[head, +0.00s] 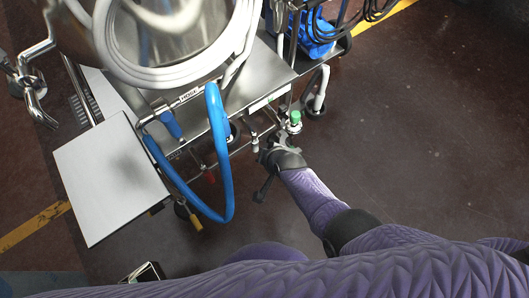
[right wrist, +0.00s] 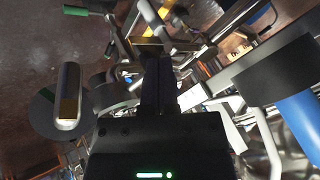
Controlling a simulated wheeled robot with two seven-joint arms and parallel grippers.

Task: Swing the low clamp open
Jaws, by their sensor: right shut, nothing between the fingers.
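My right gripper (head: 270,148) is low beside the front right side of the steel cart, among its pipes and fittings. In the right wrist view the dark fingers (right wrist: 158,85) are together with nothing between them. A green-capped fitting (head: 295,120) stands just above and right of this gripper in the head view. Small metal fittings (head: 256,143) lie close on its left. I cannot tell which of these is the low clamp or whether it is open; my gripper and the shadow hide parts. The fingers of my left gripper are not in view.
A blue hose (head: 220,150) loops down in front of the cart, left of my right gripper. A pale flat panel (head: 108,190) sticks out at the left. White coiled hose (head: 180,75) hangs above. The floor (head: 440,130) on the right is clear.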

